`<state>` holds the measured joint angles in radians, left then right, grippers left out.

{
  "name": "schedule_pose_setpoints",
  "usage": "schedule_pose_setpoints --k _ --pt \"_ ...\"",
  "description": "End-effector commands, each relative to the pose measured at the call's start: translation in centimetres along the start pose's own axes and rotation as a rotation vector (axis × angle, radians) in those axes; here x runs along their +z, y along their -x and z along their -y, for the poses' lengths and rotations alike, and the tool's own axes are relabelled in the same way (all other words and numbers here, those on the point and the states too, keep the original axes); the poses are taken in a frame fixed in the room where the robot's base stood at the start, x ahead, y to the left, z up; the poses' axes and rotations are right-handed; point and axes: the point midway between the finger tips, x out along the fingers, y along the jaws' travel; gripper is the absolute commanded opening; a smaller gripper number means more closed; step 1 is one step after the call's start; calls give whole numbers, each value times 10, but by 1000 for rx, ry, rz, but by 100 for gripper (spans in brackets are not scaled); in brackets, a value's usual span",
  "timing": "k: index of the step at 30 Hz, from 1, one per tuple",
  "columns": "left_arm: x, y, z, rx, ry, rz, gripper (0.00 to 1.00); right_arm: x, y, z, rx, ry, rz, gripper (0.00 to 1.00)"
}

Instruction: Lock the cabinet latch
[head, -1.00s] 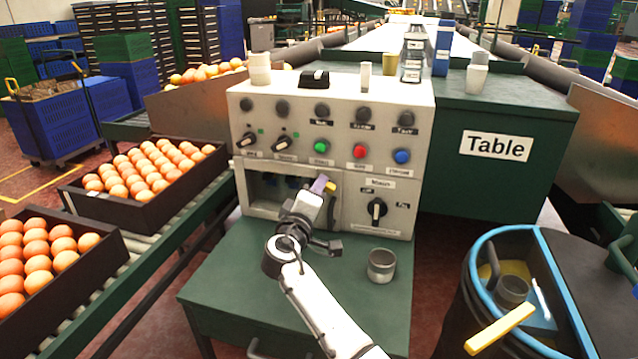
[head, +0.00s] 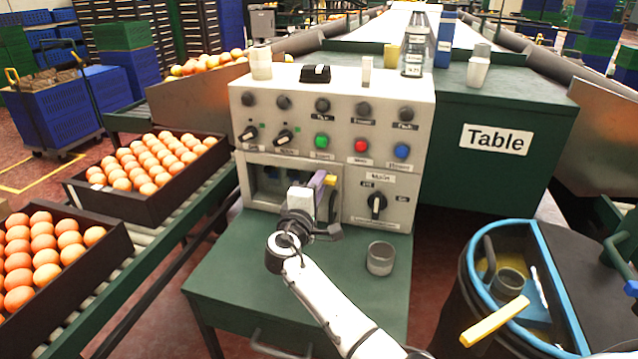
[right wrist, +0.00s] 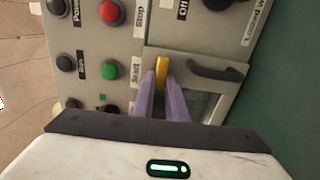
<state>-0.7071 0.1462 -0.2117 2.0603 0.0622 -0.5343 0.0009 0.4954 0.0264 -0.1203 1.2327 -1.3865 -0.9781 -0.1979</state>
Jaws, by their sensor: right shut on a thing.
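The cabinet (head: 395,105) is a light-grey control box with knobs and buttons on its front, standing on a green table. Its small yellow latch (right wrist: 161,70) shows between my purple fingertips in the right wrist view, beside a small door with a window and a dark handle (right wrist: 215,72). My right gripper (head: 322,181) is at the opening in the lower front of the cabinet. In the right wrist view the fingers (right wrist: 162,95) are shut on the latch. The fingers and wrist hide part of the latch and door. My left gripper is out of view.
A grey cup (head: 381,258) stands on the green table (head: 235,275), right of my arm. A main switch (head: 377,206) sits right of the opening. A blue-rimmed bin (head: 470,262) stands at right.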

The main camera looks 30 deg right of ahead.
Motion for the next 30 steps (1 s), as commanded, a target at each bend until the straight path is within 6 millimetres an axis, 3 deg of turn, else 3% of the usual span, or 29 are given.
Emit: schedule_pose_setpoints --k 5,6,9,20,30 --pt "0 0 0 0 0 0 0 0 0 0 1 5 -1 0" --pt "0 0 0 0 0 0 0 0 0 0 1 4 -1 19" --pt "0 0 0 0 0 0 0 0 0 0 1 3 -1 31" --pt "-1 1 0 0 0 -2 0 -1 7 0 0 0 -2 31" --pt "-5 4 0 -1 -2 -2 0 -1 69 1 -2 0 -3 31"
